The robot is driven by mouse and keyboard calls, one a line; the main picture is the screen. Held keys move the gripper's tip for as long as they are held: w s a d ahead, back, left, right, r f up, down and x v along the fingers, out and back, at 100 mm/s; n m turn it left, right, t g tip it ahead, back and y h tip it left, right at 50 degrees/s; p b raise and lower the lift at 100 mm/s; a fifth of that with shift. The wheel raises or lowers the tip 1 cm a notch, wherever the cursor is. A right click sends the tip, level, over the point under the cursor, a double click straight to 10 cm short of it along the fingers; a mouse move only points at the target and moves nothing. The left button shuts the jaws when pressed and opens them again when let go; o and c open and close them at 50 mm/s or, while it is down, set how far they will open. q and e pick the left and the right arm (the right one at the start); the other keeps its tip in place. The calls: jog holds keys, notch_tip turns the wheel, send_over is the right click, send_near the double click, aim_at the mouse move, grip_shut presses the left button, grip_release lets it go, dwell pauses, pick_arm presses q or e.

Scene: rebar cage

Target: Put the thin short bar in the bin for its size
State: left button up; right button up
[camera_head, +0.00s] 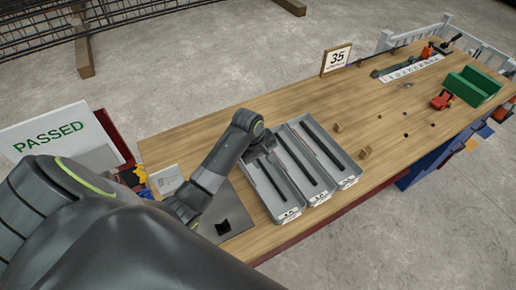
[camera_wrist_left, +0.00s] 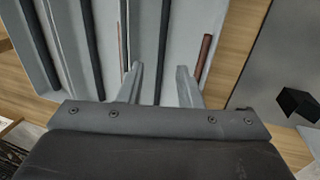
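Three grey bins stand side by side on the wooden table: a left bin (camera_head: 291,212), a middle bin (camera_head: 318,198) and a right bin (camera_head: 350,178). Each holds a long dark bar, such as the one in the left bin (camera_head: 270,178). My left gripper (camera_head: 268,150) is over the far end of the left bin. In the left wrist view its fingers (camera_wrist_left: 160,72) are apart, with a dark bar (camera_wrist_left: 164,35) below between them. Rusty-brown bars show beside the left finger (camera_wrist_left: 123,38) and right finger (camera_wrist_left: 204,48); I cannot tell which is the thin short one. My right gripper is out of view.
A grey plate (camera_head: 238,200) with a small black block (camera_head: 222,227) lies left of the bins. Small wooden blocks (camera_head: 365,153) lie to their right. A "35" sign (camera_head: 337,59) stands at the back edge, and a green holder (camera_head: 473,86) farther right.

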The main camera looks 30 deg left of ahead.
pick_arm(q)
jog(key=v, duration=0.7)
dwell(0.4)
